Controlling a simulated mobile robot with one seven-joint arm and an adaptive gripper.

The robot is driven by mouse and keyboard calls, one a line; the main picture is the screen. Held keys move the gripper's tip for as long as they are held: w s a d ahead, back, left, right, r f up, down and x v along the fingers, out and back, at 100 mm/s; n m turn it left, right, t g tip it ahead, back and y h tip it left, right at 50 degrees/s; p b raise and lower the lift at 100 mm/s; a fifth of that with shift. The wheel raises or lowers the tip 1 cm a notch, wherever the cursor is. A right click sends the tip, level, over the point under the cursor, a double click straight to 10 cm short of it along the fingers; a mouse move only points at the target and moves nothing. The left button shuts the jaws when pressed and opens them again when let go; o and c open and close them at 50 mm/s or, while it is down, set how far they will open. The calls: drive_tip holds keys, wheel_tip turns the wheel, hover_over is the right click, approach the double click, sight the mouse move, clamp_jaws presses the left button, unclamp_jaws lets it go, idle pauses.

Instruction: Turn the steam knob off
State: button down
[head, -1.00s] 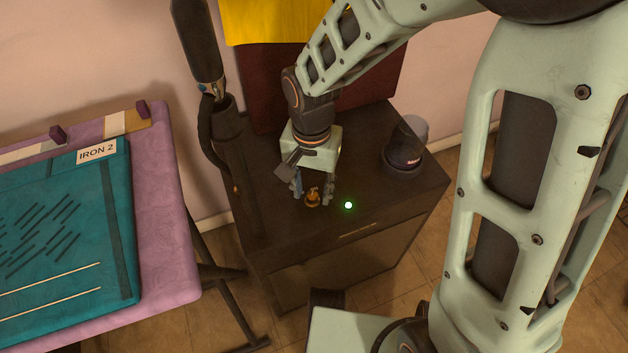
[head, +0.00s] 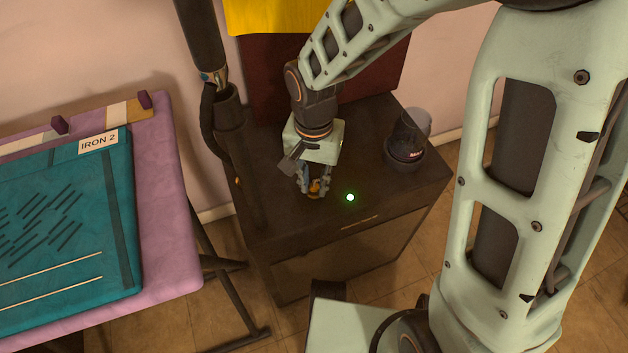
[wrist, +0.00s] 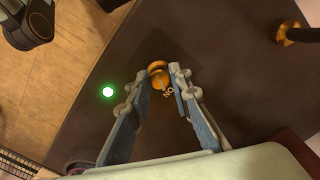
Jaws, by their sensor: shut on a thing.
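The steam knob (head: 315,187) is a small brass knob on top of the dark cabinet (head: 270,215). It also shows in the wrist view (wrist: 158,72), with lettering beside it that seems to read "ON", upside down there. My gripper (head: 314,190) points down at the knob from above. Its two fingers are closed on the knob, one on each side, and partly hide it in the head view. In the wrist view the fingertips (wrist: 157,80) flank the knob. A green light (head: 350,197) glows on the cabinet top to the right of the knob.
A black cup-like item (head: 405,150) stands at the cabinet's right rear. A dark post with a hose (head: 228,115) rises at the left edge. Left of the cabinet is an ironing board with a teal cover (head: 70,220) and an "IRON 2" label (head: 98,143).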

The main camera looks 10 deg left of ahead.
sight(314, 187)
drive_tip(key=shift+r, duration=0.1)
drive_tip(key=n+p, duration=0.2)
drive_tip(key=n, duration=0.3)
drive_tip(key=shift+n+p, duration=0.35)
drive_tip(key=shift+n, duration=0.05)
drive_tip(key=n+p, duration=0.2)
drive_tip(key=n, duration=0.3)
drive_tip(key=shift+n, duration=0.4)
drive_tip(key=shift+w, duration=0.1)
drive_tip(key=c, duration=1.7)
unclamp_jaws()
drive_tip(key=shift+c, duration=0.2)
wheel_tip(314, 187, up, 12)
